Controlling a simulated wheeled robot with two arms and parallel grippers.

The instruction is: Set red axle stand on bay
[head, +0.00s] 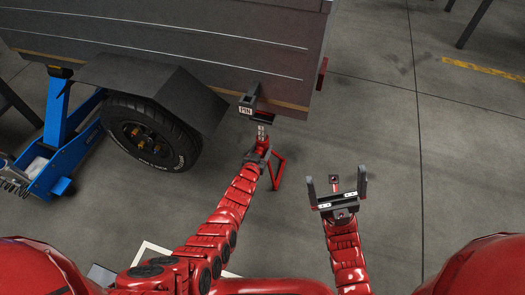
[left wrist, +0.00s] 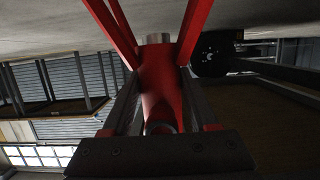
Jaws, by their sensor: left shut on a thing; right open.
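The red axle stand (head: 278,173) is in the grip of my left gripper (head: 260,150), beside the rear corner of the van body. Its splayed red legs show to the right of the gripper in the head view. In the left wrist view its red post (left wrist: 160,85) is between the two fingers, with its legs spreading toward the floor at the top. I cannot tell whether its feet touch the floor. My right gripper (head: 337,184) is open and empty over the floor. A white outline (head: 150,248) on the floor is partly hidden by my left arm; I cannot tell whether it is the bay.
The grey van body (head: 190,35) fills the upper left, with a black wheel (head: 150,132) under its arch. A labelled bracket (head: 247,108) hangs at its lower corner, just above my left gripper. A blue jack (head: 60,150) stands at the left.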

